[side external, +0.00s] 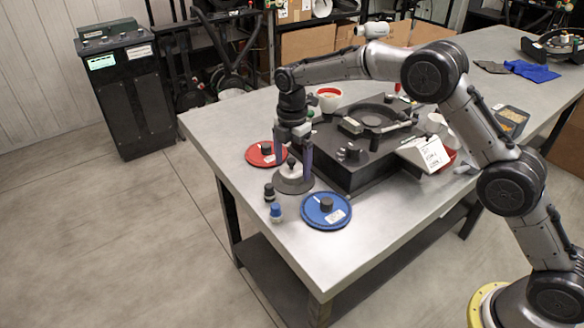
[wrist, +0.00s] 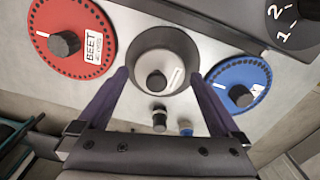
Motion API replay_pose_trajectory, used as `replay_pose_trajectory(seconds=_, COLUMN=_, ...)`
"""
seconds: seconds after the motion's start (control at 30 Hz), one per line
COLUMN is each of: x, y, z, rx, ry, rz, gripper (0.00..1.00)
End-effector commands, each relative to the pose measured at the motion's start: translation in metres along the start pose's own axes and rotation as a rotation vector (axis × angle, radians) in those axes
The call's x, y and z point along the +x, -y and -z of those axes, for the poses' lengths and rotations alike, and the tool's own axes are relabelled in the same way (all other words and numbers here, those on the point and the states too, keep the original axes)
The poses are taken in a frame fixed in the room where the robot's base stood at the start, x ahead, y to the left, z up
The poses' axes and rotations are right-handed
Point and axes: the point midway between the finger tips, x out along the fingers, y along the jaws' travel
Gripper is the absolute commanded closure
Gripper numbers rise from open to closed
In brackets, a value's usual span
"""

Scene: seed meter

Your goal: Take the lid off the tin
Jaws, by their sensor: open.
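The tin (wrist: 148,42) is a low, round grey thing on the table, its dark rim showing in the wrist view. Its paler lid (wrist: 160,58) has a dark knob (wrist: 156,80) and a small white label. In the side view the tin (side external: 294,187) stands between the red and blue discs. My gripper (side external: 293,166) is open above it, pointing down. In the wrist view the fingers of my gripper (wrist: 160,77) lie to either side of the knob, with a clear gap between. I cannot tell whether they touch the tin.
A red disc (side external: 260,158) marked BEET and a blue disc (side external: 315,215) flank the tin. Small black (side external: 269,190) and blue-topped (side external: 276,210) pieces stand near the table edge. A large dark machine (side external: 350,170) stands close behind. The table's front right is clear.

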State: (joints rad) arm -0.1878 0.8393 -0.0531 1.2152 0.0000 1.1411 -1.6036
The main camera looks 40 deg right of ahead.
Motion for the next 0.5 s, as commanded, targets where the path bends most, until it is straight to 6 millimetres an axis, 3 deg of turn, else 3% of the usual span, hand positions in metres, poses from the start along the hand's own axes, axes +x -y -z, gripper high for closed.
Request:
replay_pose_trajectory(seconds=0.2, x=0.0006, y=-0.0001, z=0.0002, rx=0.000, ry=0.000, rz=-0.001, gripper=0.02)
replay_pose_trajectory(seconds=0.5, x=0.0002, y=-0.0002, z=0.0003, rx=0.000, ry=0.000, rz=-0.001, gripper=0.56)
